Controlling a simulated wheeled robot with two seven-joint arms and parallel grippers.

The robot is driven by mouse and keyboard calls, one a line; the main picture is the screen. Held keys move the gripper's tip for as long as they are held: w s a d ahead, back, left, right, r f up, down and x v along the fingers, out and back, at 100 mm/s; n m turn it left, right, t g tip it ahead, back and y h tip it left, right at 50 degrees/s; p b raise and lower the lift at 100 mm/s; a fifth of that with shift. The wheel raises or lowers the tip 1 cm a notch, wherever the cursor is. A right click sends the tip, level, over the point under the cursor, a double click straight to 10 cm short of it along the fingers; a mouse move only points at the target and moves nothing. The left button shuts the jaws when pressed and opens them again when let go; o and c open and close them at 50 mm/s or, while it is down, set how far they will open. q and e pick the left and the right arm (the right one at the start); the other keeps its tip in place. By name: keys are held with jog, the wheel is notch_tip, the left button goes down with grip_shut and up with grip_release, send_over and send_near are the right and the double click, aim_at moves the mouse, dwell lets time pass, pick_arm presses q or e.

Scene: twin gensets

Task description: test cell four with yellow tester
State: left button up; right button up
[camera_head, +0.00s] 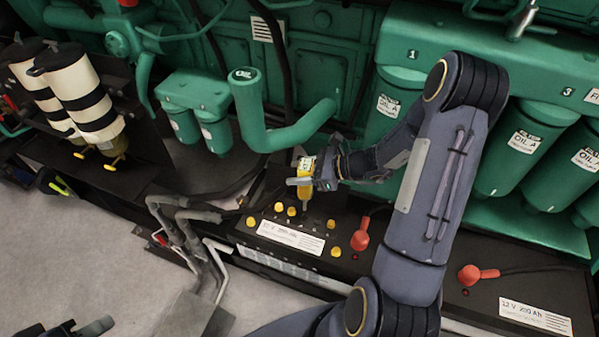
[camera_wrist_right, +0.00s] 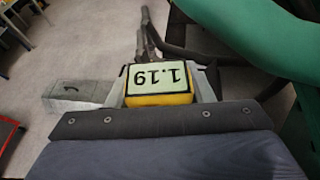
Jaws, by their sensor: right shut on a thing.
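My right gripper (camera_head: 308,178) is shut on the yellow tester (camera_head: 305,168), upright over the top of the left battery (camera_head: 310,258). The tester's lower end points down at the battery top. Whether it enters a cell opening, and which cell that is, I cannot tell. Several yellow caps (camera_head: 331,224) show on the battery. A dark and grey part at the bottom left edge looks like my left gripper (camera_head: 95,327), mostly cut off.
A green pipe (camera_head: 262,128) and green oil filters (camera_head: 522,150) crowd behind. Grey tubing (camera_head: 185,225) stands left of the battery. Open floor (camera_head: 120,265) lies at the left.

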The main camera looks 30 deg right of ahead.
jog(key=shift+s+a+b, duration=0.3)
jog(key=shift+a, duration=0.15)
jog(key=s+a+b, duration=0.4)
jog(key=s+a, duration=0.3)
jog(key=a, duration=0.2)
jog(key=shift+s+r, duration=0.3)
jog(key=shift+s, duration=0.1)
dwell(0.8)
